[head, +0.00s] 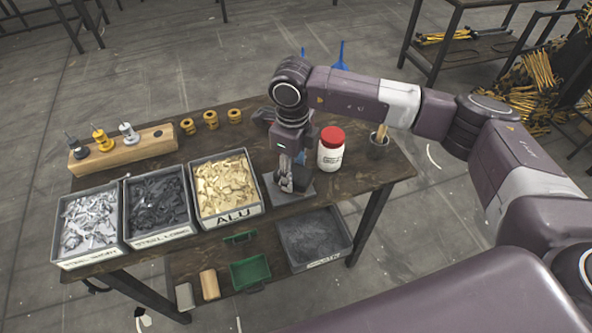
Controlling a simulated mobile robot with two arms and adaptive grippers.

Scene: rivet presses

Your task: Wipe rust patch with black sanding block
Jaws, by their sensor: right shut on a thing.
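My right gripper (290,182) points down over a grey metal plate (275,193) on the wooden workbench, just right of the ALU bin. It is shut on a small dark thing, which looks like the black sanding block; the fingers hide most of it. I cannot tell whether the block touches the plate. I cannot make out a rust patch; the gripper covers much of the plate. My left gripper is not in view.
Bins labelled for steel and ALU (228,213) stand left of the plate. A red-lidded white jar (330,158) and a cup (378,150) stand to the right. Brass spools (210,119) and a wooden stand (125,149) are behind. The lower shelf holds a green tray (250,272) and a grey bin (335,260).

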